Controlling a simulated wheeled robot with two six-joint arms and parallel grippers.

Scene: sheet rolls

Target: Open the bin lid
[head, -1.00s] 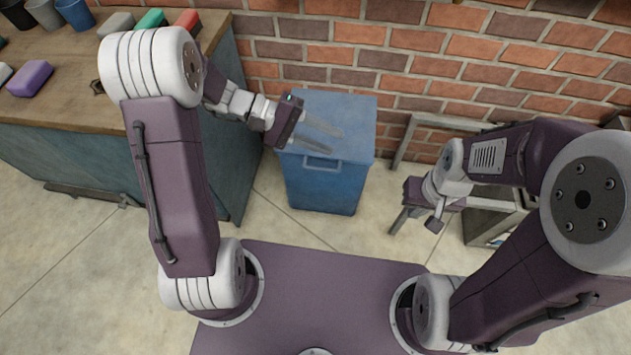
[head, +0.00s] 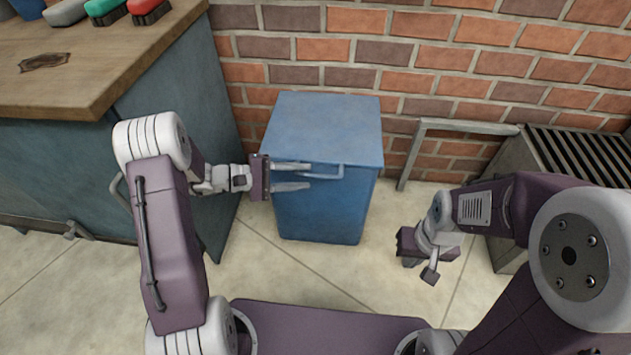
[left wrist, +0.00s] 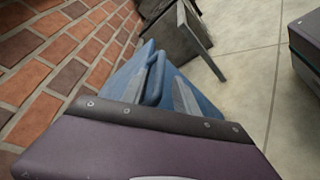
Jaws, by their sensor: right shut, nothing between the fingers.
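The blue bin (head: 318,212) stands on the floor against the brick wall. Its flat blue lid (head: 325,125) is down, with a bar handle (head: 325,171) along the front edge. My left gripper (head: 308,177) is open at the left part of the handle, one finger above and one below it in the picture. The left wrist view shows the handle (left wrist: 154,78) between the spread fingers; I cannot tell whether they touch it. My right gripper (head: 431,272) is shut and empty, to the right of the bin and apart from it.
A workbench (head: 85,75) with a wooden top and brushes stands on the left, close to my left arm. A grey metal stand with a slatted top (head: 580,155) is on the right. Some floor is free between bin and stand.

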